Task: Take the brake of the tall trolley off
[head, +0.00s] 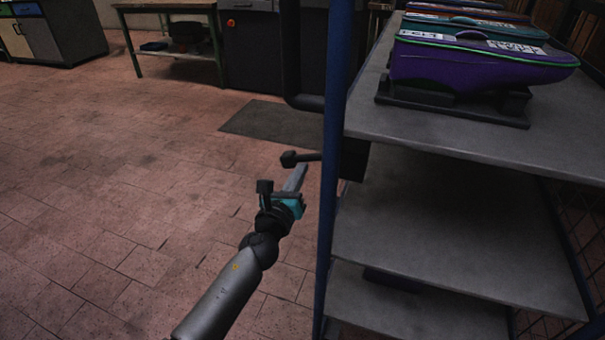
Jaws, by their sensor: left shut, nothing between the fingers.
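The tall trolley has blue posts (334,130) and grey shelves (430,215), and it fills the right side of the head view. A black lever with a round knob (289,159) sticks out to the left from a black box (353,159) on the trolley's near blue post; it looks like the brake handle. My left gripper (298,175) is shut and empty. Its fingertips are just below the lever in the picture, close to it; I cannot tell whether they touch. My right gripper is not in view.
Purple and teal cases (470,62) lie on black stands on the trolley's top shelf. A dark mat (270,122) lies on the tiled floor behind the lever. A green-framed workbench (170,5) and dark cabinets stand at the back. The floor on the left is clear.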

